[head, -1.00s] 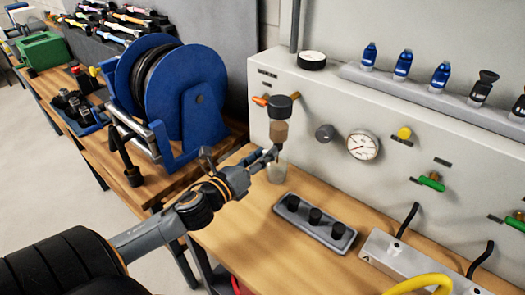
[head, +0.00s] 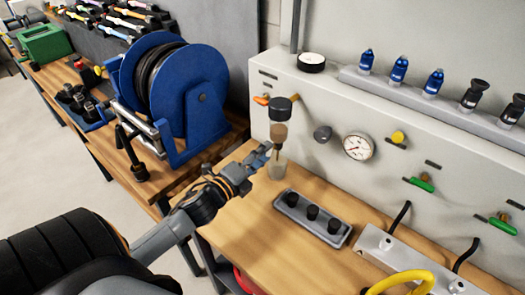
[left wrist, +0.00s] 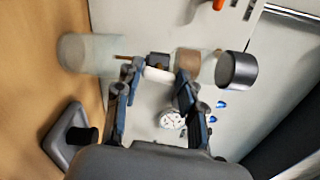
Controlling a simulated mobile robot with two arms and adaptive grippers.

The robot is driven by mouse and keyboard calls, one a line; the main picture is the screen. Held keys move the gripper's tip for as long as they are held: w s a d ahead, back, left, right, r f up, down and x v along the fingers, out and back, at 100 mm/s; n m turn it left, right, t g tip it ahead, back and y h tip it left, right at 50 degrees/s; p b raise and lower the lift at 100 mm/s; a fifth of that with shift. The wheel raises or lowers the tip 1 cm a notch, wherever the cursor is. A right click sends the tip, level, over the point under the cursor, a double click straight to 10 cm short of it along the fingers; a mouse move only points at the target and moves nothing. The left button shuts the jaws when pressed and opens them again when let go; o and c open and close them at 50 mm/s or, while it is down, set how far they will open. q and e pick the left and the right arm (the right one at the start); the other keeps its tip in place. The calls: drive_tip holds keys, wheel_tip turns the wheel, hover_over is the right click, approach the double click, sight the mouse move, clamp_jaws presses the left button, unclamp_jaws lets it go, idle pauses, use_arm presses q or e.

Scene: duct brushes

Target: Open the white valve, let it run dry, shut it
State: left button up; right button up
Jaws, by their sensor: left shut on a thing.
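The filter bowl (head: 278,131) hangs under a dark cap on the grey panel. It holds brown liquid, which also shows in the left wrist view (left wrist: 188,62). The white valve (left wrist: 158,74) sits at the bowl's lower end, between my left gripper's fingertips (left wrist: 155,82). In the head view my left gripper (head: 262,158) is at the bowl's underside, shut on the valve, which its fingers mostly hide. A thin brown line, seemingly liquid, shows between valve and jar in the left wrist view. The clear jar (head: 277,168) stands on the bench below. My right gripper is out of view.
A grey block with black knobs (head: 312,212) lies on the bench right of the jar. A pressure gauge (head: 358,147) and a dark knob (head: 322,133) are on the panel. A blue hose reel (head: 190,100) stands left of my arm.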

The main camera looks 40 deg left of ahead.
use_arm(q)
drive_tip(key=shift+n, duration=0.6)
drive_tip(key=shift+p, duration=0.3)
drive_tip(key=o, duration=1.2)
drive_tip(key=shift+c, duration=0.2)
drive_tip(key=s+a, duration=0.1)
drive_tip(key=s, duration=1.1)
drive_tip(key=shift+f, duration=0.1)
